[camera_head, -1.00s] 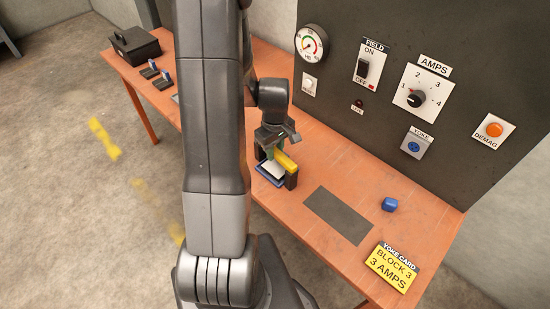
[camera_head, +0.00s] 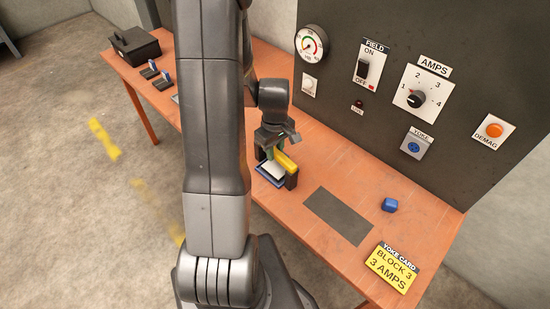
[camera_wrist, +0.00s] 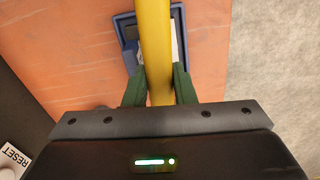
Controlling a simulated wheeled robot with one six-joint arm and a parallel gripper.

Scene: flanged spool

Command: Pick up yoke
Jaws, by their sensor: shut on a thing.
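The yoke (camera_head: 285,162) has a yellow bar and dark legs. It is over a blue-rimmed tray with a white face (camera_head: 270,173) on the orange table. In the wrist view, the green fingers of my gripper (camera_wrist: 160,85) are shut on the yellow bar of the yoke (camera_wrist: 155,45), one on each side. The blue tray rim (camera_wrist: 124,28) shows under the bar. I cannot tell whether the yoke's legs touch the table.
The black panel with dials and switches (camera_head: 440,40) rises behind the table. A black box (camera_head: 135,46) stands at the far left.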

